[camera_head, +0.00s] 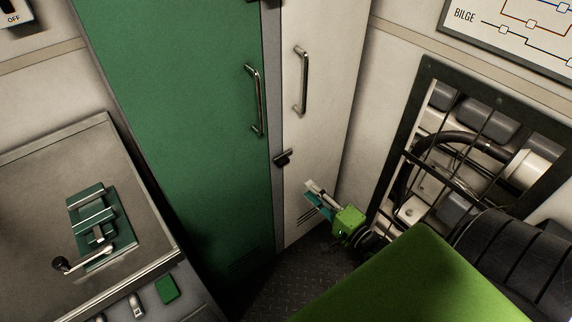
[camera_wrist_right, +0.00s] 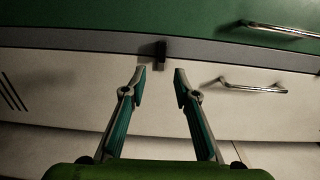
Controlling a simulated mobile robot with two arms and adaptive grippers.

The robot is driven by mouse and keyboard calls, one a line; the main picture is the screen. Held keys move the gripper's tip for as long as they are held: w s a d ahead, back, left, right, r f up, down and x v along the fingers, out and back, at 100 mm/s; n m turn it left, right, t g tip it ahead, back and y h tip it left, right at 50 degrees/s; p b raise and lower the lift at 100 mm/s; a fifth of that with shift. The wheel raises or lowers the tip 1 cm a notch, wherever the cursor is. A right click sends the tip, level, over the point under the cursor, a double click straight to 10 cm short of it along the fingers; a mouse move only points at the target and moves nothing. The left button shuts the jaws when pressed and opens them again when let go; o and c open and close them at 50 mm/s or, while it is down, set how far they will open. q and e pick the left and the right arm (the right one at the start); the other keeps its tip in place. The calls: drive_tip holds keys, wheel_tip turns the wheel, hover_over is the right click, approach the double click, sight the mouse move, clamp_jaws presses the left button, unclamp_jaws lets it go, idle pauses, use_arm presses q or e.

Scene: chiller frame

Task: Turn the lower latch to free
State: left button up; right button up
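The lower latch (camera_head: 283,158) is a small dark piece on the grey strip between the green door (camera_head: 180,110) and the white door (camera_head: 320,95). In the right wrist view the latch (camera_wrist_right: 160,52) stands out from that strip, just beyond the fingertips and centred between them. My right gripper (camera_head: 309,187) is in front of the white door, below and to the right of the latch. In the wrist view the right gripper (camera_wrist_right: 160,73) is open and empty, with a gap between its fingers. It looks apart from the latch. My left gripper is not in view.
Metal handles stand out from the green door (camera_head: 254,101) and the white door (camera_head: 301,80). A framed opening with pipes (camera_head: 412,100) is at the right. A metal bench (camera_head: 40,185) with a green clamp (camera_head: 92,208) is at the left. Dark floor (camera_head: 285,275) shows between.

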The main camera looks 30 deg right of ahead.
sight(285, 164)
drive_tip(key=w+b, duration=0.4)
drive_tip(key=w, duration=0.8)
drive_tip(key=shift+w+a+b, duration=0.1)
drive_tip(key=shift+a+b, duration=0.1)
drive_tip(key=shift+b, duration=0.15)
drive_tip(key=shift+w+r, duration=0.15)
drive_tip(key=shift+w, duration=0.6)
drive_tip(key=shift+c, duration=0.4)
clamp_jaws()
